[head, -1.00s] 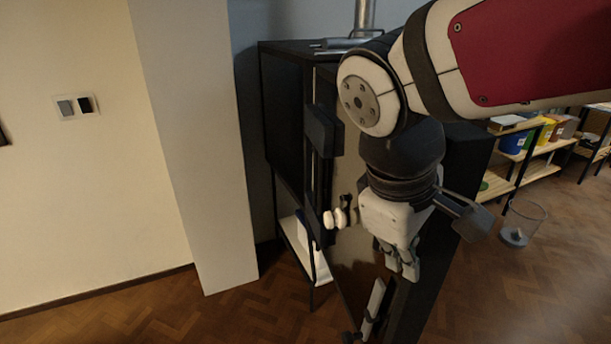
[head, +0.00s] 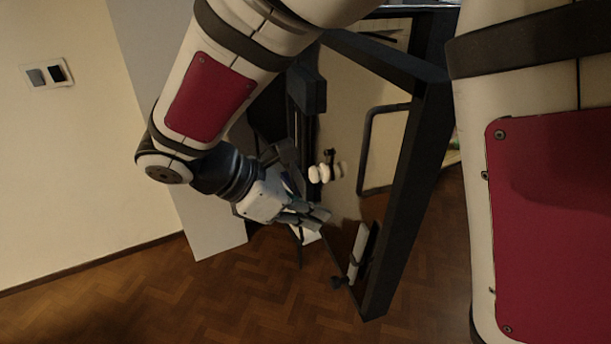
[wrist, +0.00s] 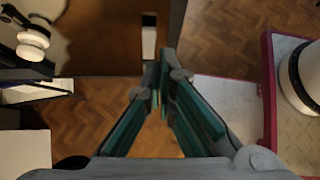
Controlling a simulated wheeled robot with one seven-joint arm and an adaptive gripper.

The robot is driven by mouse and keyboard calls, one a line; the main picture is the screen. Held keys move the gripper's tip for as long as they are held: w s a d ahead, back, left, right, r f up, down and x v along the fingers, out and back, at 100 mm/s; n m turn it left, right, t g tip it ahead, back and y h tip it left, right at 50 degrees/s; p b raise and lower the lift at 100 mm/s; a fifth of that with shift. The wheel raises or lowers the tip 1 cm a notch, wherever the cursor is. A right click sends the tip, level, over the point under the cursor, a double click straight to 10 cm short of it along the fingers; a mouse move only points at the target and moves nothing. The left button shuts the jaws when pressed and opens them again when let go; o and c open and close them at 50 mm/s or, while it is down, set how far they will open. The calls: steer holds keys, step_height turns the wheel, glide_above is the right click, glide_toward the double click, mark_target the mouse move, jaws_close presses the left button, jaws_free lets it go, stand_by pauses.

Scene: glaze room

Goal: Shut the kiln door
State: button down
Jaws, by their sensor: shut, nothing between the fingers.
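The kiln door (head: 400,205) stands open in the head view, a glossy brown panel with a thick dark edge, swung out toward me. A white bar (head: 360,248) on dark mounts sits low on its face; it also shows in the wrist view (wrist: 149,40). White round knobs (head: 322,173) stand out near the kiln's dark side parts (head: 308,90). My gripper (head: 322,216) is shut and empty, left of the door's lower face and just below the knobs. I cannot tell whether its fingertips touch the door. My arm hides much of the kiln body.
A pale wall panel (head: 205,215) stands left of the kiln, with a switch plate (head: 47,73) on the wall beyond. The herringbone wooden floor (head: 170,300) is clear at the front left and below the door.

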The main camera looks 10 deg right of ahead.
glide_toward(378, 231)
step_height(378, 231, down, 3)
steer(key=shift+w+d+f+p, duration=0.1)
steer(key=shift+d+p, duration=0.2)
steer(key=shift+d, duration=0.55)
steer(key=shift+w+d+f+p, duration=0.1)
steer(key=shift+d+p, duration=0.2)
steer(key=shift+d, duration=0.6)
